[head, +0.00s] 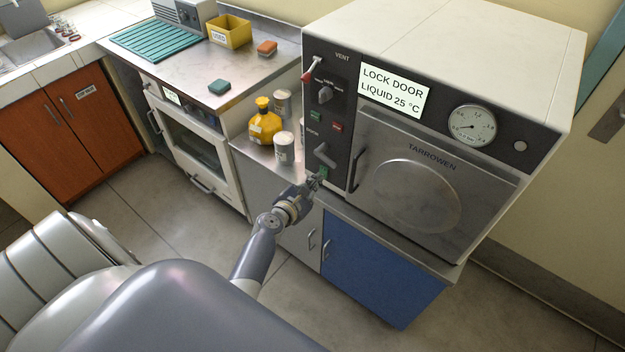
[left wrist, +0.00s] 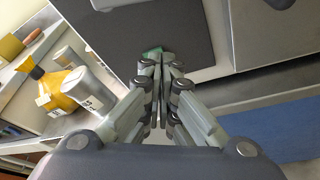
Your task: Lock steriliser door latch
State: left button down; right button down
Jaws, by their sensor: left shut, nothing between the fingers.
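The steriliser (head: 450,45) stands on the bench at the right, its display (head: 393,92) reading "LOCK DOOR LIQUID 25 °C". Its door (head: 430,190) looks closed, with a dark handle at the left edge. A grey lever (head: 324,154), apparently the latch, sits tilted on the dark control panel left of the door. My left gripper (head: 316,181) is shut and empty just below this lever, at the panel's lower end. In the left wrist view its fingertips (left wrist: 161,60) overlap a small green part (left wrist: 151,52); contact cannot be told. My right gripper is out of view.
A yellow bottle (head: 265,127) and white containers (head: 284,148) stand on the steel bench left of the steriliser. A blue cupboard door (head: 375,265) is below it. The floor at the left (head: 140,205) is clear.

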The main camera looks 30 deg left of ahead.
pick_arm(q)
jog(key=v, duration=0.8)
jog(key=shift+r, duration=0.45)
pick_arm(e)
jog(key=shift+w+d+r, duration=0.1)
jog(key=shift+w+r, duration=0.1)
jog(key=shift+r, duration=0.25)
pick_arm(q)
jog(key=shift+s, duration=0.1)
